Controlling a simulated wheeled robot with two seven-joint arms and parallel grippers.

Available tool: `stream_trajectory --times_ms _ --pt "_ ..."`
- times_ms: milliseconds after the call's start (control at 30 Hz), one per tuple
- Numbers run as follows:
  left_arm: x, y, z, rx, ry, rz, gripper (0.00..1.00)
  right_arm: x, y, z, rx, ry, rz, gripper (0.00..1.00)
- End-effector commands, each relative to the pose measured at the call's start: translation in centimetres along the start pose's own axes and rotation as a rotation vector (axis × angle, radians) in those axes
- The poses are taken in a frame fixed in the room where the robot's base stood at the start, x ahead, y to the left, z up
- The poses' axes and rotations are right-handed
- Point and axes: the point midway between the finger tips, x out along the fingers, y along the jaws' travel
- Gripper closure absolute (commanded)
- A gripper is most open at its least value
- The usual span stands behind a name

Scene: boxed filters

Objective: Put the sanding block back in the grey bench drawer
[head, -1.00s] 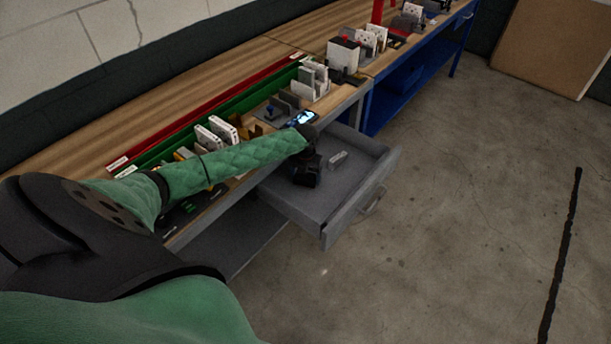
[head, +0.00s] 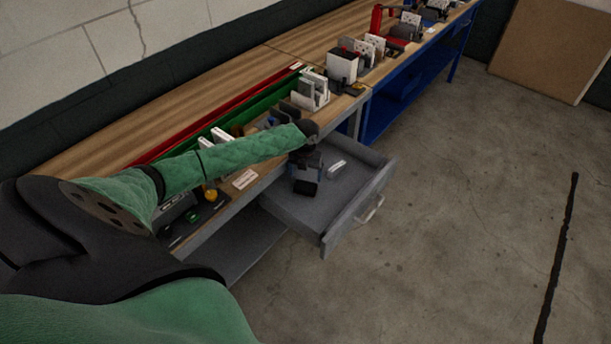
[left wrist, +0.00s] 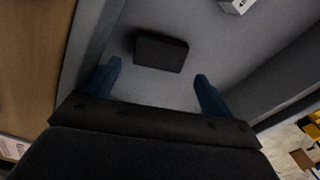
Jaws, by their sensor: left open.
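The grey bench drawer (head: 283,208) is pulled open under the wooden bench. A dark block (head: 305,187), which looks like the sanding block, lies inside it on the drawer floor. It also shows in the left wrist view (left wrist: 160,52), beyond my fingertips. My left gripper (head: 306,168) is over the drawer, pointing down. Its blue fingers are spread and empty in the left wrist view (left wrist: 158,72), apart from the block. My right gripper is not in view.
A small pale item (head: 337,167) lies in the drawer to the right of the block. The bench top (head: 150,120) carries green and red trays, with boxed filters along it. A blue bench (head: 410,75) stands farther back. The concrete floor right of the drawer is clear.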

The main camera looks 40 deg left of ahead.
Motion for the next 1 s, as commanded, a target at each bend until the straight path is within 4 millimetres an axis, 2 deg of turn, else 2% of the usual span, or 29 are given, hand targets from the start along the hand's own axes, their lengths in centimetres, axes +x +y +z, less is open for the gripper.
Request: stream_trajectory --times_ms 33,167,400,1000 --pt "-1.4 0.0 0.0 0.001 0.0 0.0 0.14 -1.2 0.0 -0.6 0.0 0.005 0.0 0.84" --pt "-3.1 -0.1 -0.1 0.001 0.001 0.0 0.14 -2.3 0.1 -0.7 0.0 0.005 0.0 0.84" --pt "-5.1 0.0 0.0 0.001 0.001 0.0 0.14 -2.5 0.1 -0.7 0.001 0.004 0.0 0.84" --pt "-5.4 -0.1 0.0 0.0 0.001 0.0 0.14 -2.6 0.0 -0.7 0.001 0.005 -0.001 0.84"
